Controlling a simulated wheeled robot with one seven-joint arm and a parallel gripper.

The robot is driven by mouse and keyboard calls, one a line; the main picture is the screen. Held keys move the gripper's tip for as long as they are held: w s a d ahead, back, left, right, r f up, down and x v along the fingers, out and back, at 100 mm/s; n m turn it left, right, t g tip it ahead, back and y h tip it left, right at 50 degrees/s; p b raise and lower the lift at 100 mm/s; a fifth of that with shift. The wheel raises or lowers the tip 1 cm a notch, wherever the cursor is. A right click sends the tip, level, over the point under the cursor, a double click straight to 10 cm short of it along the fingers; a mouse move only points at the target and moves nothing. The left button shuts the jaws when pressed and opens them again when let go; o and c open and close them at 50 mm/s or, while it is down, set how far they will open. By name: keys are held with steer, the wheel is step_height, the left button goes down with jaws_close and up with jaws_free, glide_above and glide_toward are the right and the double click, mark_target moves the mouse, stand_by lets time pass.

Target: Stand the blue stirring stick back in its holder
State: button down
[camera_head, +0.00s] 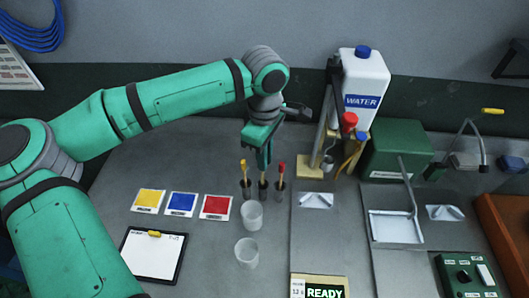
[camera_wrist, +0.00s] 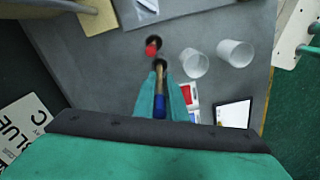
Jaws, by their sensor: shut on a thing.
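The blue stirring stick (camera_wrist: 159,105) has a blue end and a brown shaft, and points away from the wrist camera. My gripper (camera_wrist: 161,92) is shut on it, with one green finger on each side. In the head view my gripper (camera_head: 264,160) points down over the middle dark holder (camera_head: 263,194). The stick's lower end meets this holder's mouth; I cannot tell how deep it sits. Its blue end is hidden by the fingers in the head view. A yellow-tipped stick (camera_head: 243,165) and a red-tipped stick (camera_head: 282,169) stand in the dark holders on either side.
Two clear cups (camera_head: 251,217) stand in front of the holders. Yellow, blue (camera_head: 181,204) and red cards lie to the left, with a clipboard (camera_head: 153,259) nearer. A wooden-based stand (camera_head: 311,170) and a water jug (camera_head: 361,85) stand right of my gripper.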

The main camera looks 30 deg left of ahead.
steer(key=shift+f, duration=2.65)
steer(key=c, duration=1.7)
jaws_free()
steer(key=shift+s, duration=0.1)
step_height(320, 180, up, 11)
steer(key=shift+f, duration=0.15)
steer(key=shift+a, duration=0.1)
